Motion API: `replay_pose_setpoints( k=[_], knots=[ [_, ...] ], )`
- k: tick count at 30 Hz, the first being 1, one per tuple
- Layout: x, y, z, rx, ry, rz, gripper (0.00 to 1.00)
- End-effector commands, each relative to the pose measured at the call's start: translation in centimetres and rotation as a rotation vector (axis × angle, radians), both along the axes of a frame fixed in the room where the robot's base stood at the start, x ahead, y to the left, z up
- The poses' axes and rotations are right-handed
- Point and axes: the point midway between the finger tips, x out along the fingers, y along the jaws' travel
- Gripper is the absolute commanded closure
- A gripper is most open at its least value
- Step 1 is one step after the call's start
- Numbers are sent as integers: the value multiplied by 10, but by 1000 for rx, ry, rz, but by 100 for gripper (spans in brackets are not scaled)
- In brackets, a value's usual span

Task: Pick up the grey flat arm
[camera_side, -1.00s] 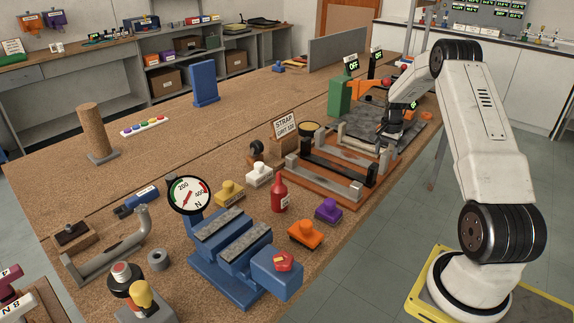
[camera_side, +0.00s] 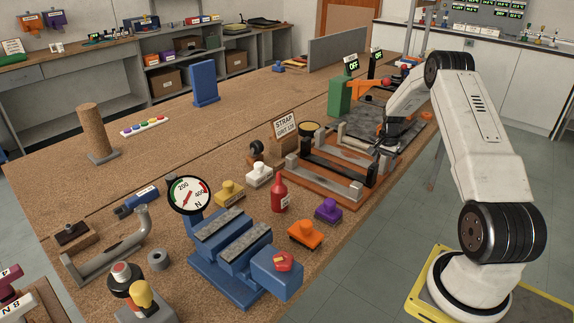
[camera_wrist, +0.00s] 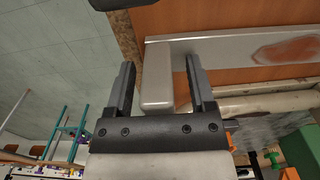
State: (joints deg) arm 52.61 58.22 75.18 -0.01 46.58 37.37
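The grey flat arm (camera_wrist: 225,52) lies across the wrist view, a pale grey bar with a reddish worn patch and a blocky end leg. My gripper (camera_wrist: 160,75) is open, with one dark finger on each side of this leg. A narrow gap shows on both sides of the leg, so the fingers do not look closed on it. In the side view, my gripper (camera_side: 386,143) is low over the rack, at the near end of a grey arm (camera_side: 384,162). The fingertips are too small and dark there to tell contact.
A green post (camera_side: 340,97) stands behind. A red bottle (camera_side: 279,195) and a blue test stand (camera_side: 235,265) are nearer. The bench edge is close on the right.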

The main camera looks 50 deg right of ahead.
Motion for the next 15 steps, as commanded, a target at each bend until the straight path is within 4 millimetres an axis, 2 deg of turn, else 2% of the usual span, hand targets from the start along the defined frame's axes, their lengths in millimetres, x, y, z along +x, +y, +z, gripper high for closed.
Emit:
replay_pose_setpoints(
  k=[1, 6, 15],
  knots=[
    [0, 0, 0, 0, 0, 0, 49],
    [0, 0, 0, 0, 0, 0, 100],
    [0, 0, 0, 0, 0, 0, 100]
  ],
)
